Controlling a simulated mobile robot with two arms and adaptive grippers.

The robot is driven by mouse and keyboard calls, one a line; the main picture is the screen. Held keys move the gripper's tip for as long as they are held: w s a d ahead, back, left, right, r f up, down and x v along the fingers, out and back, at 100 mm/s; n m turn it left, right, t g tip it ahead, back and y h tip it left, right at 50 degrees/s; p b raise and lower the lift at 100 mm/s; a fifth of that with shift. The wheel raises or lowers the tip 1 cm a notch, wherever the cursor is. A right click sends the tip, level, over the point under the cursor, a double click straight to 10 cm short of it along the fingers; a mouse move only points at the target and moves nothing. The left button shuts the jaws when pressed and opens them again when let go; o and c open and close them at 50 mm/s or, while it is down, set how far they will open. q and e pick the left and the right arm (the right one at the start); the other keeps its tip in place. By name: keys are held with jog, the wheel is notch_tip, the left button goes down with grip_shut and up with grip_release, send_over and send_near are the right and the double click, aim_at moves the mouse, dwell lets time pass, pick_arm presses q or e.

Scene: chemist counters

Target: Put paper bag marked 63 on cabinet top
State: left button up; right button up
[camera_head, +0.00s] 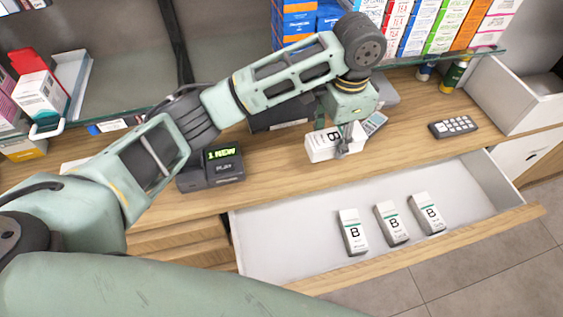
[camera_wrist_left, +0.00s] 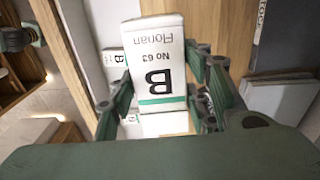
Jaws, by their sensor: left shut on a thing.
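The white paper bag (camera_head: 321,147) has a green stripe and a big B. In the left wrist view the bag (camera_wrist_left: 155,62) reads "No 63" and "Florian", upside down. My left gripper (camera_head: 347,147) is shut on it, with a finger on each side of the bag in the wrist view. The bag is over the wooden cabinet top (camera_head: 275,160), just behind the open drawer; I cannot tell whether it touches the wood. My right gripper is not in view.
The open white drawer (camera_head: 290,246) holds three similar B bags (camera_head: 391,223). A display device (camera_head: 212,168) stands to the left of the held bag. A dark keypad (camera_head: 453,127) lies to the right. A glass shelf (camera_head: 425,57) with boxes runs behind.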

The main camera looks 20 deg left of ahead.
pick_arm(q)
jog(key=shift+a+f, duration=0.1)
jog(key=shift+a, duration=0.1)
jog(key=a+f, duration=0.1)
jog(key=a+f+p, duration=0.1)
jog(key=a, duration=0.1)
jog(key=a+f+p, duration=0.1)
jog(key=a, duration=0.1)
jog(key=shift+s, duration=0.25)
jog(key=p, duration=0.2)
send_over(287, 165)
jog(key=f, duration=0.2)
jog(key=shift+d+f, duration=0.25)
jog(key=shift+f, duration=0.15)
jog(key=shift+a+f, duration=0.25)
jog(key=shift+f, duration=0.25)
notch_tip(287, 165, down, 3)
jog(key=shift+f+p, duration=0.15)
jog(key=shift+p, duration=0.4)
jog(key=shift+f, duration=0.2)
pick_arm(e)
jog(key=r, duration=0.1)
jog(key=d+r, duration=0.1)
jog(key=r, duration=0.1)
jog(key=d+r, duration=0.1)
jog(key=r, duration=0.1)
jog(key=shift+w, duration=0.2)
